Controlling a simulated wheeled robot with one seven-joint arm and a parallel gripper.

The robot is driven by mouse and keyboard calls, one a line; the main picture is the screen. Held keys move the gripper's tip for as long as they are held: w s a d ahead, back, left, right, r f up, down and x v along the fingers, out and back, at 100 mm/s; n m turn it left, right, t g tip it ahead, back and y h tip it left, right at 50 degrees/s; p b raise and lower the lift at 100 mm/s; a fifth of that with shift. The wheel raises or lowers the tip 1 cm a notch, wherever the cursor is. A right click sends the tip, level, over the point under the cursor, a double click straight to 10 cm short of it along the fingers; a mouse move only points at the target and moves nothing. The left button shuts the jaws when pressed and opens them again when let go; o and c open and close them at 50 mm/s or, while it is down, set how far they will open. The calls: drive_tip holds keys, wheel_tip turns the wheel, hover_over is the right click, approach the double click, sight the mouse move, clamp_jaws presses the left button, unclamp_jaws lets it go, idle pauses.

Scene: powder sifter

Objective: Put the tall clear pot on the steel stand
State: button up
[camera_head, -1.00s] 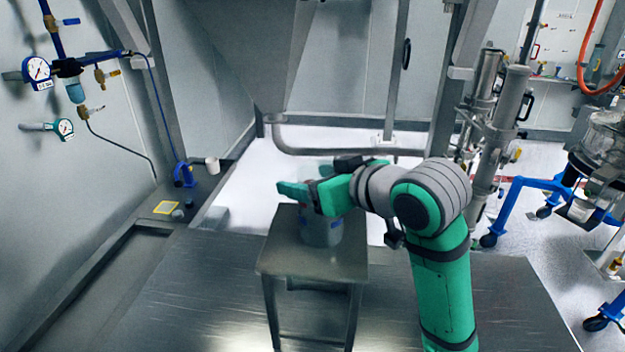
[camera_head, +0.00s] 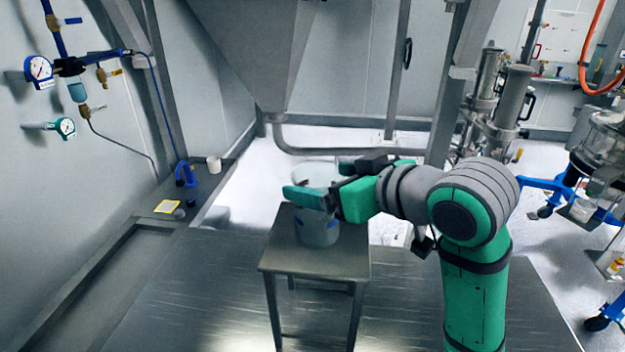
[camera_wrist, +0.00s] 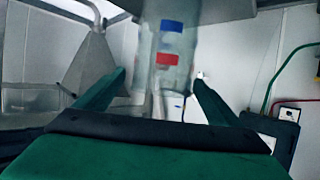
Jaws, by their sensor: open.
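The tall clear pot (camera_head: 318,232) stands upright on the top of the steel stand (camera_head: 290,262). My gripper (camera_head: 318,190) is at the pot's upper part in the head view and covers some of it. In the wrist view the pot (camera_wrist: 165,70), with blue and red marks, shows between the two open fingers (camera_wrist: 160,88). The fingers look apart from the pot's wall, with a gap on the right side. The pot's base is on the stand's top in the head view, near the middle.
The stand is on a steel platform (camera_head: 200,290). A grey hopper (camera_head: 255,50) hangs above and behind, with a curved pipe (camera_head: 330,151) below it. Gauges (camera_head: 40,68) are on the left wall. A white cup (camera_head: 214,165) stands on the left ledge.

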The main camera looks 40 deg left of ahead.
drive_tip(key=v, duration=0.6)
drive_tip(key=shift+d+r, duration=0.15)
drive_tip(key=shift+d, duration=0.2)
